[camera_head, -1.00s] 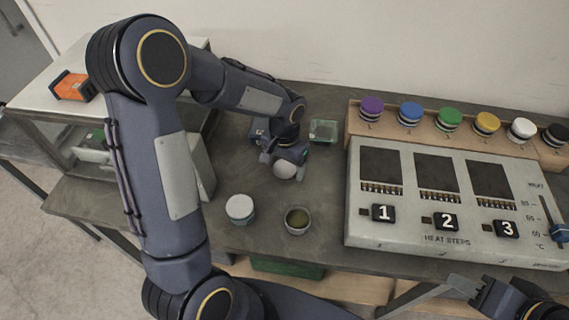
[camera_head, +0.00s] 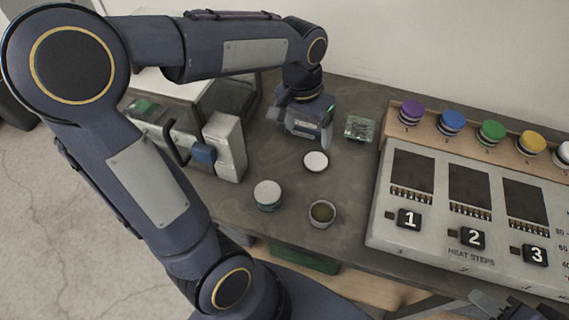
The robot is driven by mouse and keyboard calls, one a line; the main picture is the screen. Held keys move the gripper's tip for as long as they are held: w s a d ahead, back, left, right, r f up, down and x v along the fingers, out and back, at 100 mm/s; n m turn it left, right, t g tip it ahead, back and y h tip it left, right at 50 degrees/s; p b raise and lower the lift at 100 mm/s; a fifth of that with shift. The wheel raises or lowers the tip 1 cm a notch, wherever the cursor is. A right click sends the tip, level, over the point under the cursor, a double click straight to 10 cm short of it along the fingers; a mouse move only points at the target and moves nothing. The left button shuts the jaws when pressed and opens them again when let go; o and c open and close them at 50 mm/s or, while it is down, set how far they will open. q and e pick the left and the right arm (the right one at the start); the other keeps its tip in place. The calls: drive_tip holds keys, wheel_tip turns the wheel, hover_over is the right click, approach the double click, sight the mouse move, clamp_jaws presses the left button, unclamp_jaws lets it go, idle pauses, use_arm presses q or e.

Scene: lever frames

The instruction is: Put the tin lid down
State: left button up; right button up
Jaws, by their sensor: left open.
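The round white tin lid (camera_head: 316,161) lies flat on the dark worktop. An open tin (camera_head: 322,213) with greenish contents stands in front of it. A second tin (camera_head: 267,195) with a white top stands to the left of the open one. My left gripper (camera_head: 307,138) is open and empty, just behind the lid and apart from it. My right gripper (camera_head: 505,304) is only partly in view at the bottom right edge, and its jaws cannot be made out.
A clear greenish box (camera_head: 360,128) stands right of my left gripper. A heat-steps panel (camera_head: 455,215) and a wooden rack of coloured knobs (camera_head: 395,124) fill the right. A grey-white device with a blue part (camera_head: 226,146) stands at the left. Worktop around the lid is clear.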

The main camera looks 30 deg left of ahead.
use_arm(q)
drive_tip(key=s+d+n+t+h, duration=0.1)
drive_tip(key=s+t, duration=0.3)
drive_tip(key=s, duration=1.2)
drive_tip(key=shift+d+r+n+t+h, duration=0.25)
drive_tip(key=shift+n+t+h, duration=0.15)
drive_tip(key=shift+n+h, duration=0.5)
drive_tip(key=shift+r, duration=0.2)
